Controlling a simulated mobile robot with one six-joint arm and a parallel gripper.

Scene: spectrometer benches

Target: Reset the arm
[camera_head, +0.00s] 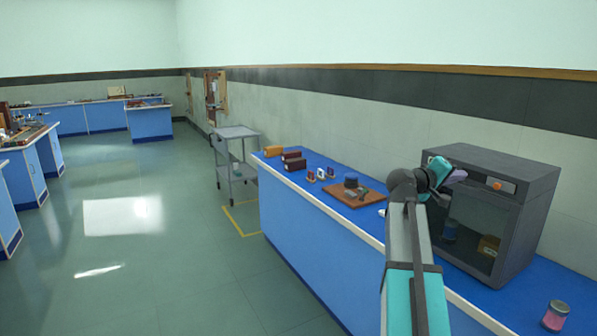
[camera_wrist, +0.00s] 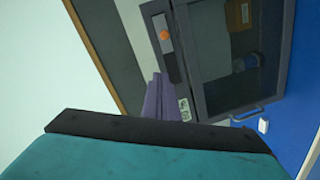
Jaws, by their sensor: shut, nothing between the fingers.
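My arm reaches up over the blue bench, and its wrist is bent toward the dark grey cabinet. My gripper (camera_head: 458,175) is purple and sits in front of the cabinet's upper front, near the orange knob. In the wrist view my gripper (camera_wrist: 162,98) shows as purple fingers close together, shut and empty. The dark grey cabinet (camera_head: 520,240) has a glass door that looks closed. It also shows tilted in the wrist view (camera_wrist: 190,68), with a handle along the door edge. A dark cylinder (camera_head: 450,229) and a tan box (camera_head: 488,247) show behind the glass.
The blue bench (camera_head: 325,245) holds a brown board (camera_head: 352,194) with a dark round item, several small boxes at the far end, and a pink-and-dark jar (camera_head: 555,316) at the near right. A grey trolley (camera_head: 236,160) stands beyond the bench. The floor at left is open.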

